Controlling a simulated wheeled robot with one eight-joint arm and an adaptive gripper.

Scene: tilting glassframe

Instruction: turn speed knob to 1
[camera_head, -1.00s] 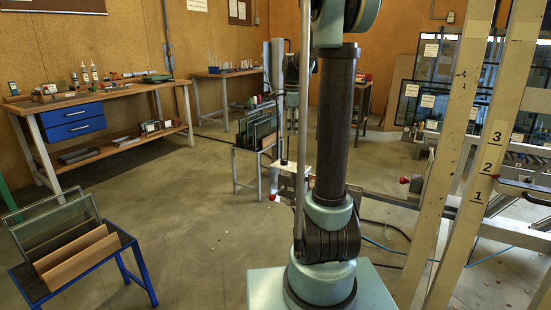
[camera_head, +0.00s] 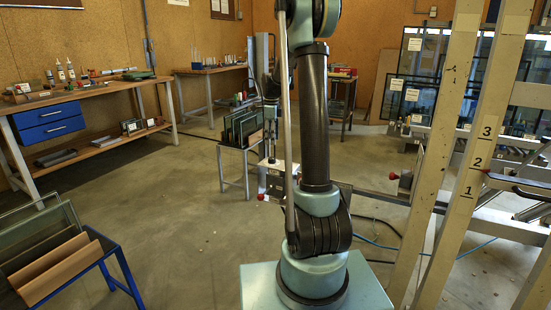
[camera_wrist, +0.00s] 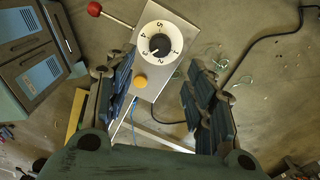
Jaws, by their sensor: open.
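The speed knob (camera_wrist: 159,46) is a black knob on a round white dial with numbers, on a pale grey control box (camera_wrist: 178,34) in the wrist view. Its white mark points to the lower left, apparently near 3. An orange-yellow button (camera_wrist: 140,81) sits below the dial. My gripper (camera_wrist: 161,78) is open and empty, with its dark ribbed fingers on either side of the lower part of the box, apart from the knob. In the head view the box (camera_head: 272,174) is partly hidden behind my arm, and the fingers cannot be made out.
A red-ended lever (camera_wrist: 94,9) sticks out left of the box. A rack with glass panes (camera_head: 243,125) stands behind it. A blue-drawer workbench (camera_head: 85,95) is at left, a blue rack (camera_head: 108,246) at lower left. Tall numbered posts (camera_head: 478,160) stand at right. Floor between is clear.

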